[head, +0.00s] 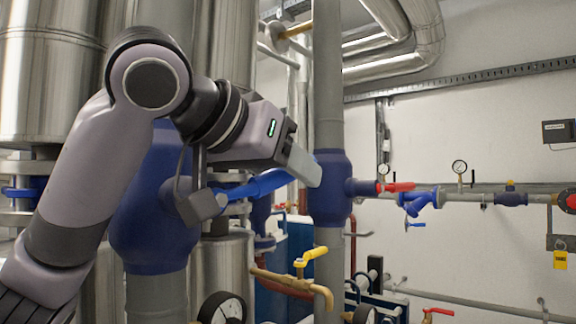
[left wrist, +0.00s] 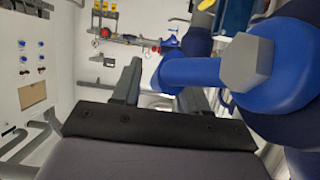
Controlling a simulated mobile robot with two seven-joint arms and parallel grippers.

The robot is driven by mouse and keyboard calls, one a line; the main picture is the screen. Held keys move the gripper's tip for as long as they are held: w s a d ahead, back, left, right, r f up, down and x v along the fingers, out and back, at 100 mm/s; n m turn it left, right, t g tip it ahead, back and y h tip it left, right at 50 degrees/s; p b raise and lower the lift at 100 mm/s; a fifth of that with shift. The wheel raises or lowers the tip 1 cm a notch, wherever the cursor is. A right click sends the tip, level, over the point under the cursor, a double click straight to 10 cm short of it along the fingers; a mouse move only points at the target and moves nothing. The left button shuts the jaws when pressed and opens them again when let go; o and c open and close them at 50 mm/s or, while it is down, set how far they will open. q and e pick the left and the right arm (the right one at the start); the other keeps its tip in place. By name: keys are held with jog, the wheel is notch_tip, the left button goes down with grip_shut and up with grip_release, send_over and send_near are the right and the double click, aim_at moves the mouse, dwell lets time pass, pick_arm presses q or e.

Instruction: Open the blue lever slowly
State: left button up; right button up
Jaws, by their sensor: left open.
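The blue lever (head: 258,186) reaches right and slightly up from a grey hex end (head: 203,206) on the large blue valve body at the left. In the left wrist view the lever (left wrist: 192,72) runs left from the grey hex end (left wrist: 247,63). My left gripper (head: 304,166) is open at the lever's free end, and a finger partly hides that end in the head view. In the left wrist view its fingers (left wrist: 160,92) lie by the lever's tip; I cannot tell whether they touch it. My right gripper is not in view.
A grey pipe with a blue body (head: 329,188) stands just right of the lever. A yellow-handled valve (head: 311,256) sits below. Thick metal vessels (head: 50,85) stand at the left. A wall pipe with gauges (head: 459,167) runs at the right.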

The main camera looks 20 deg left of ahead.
pick_arm(q)
grip_shut()
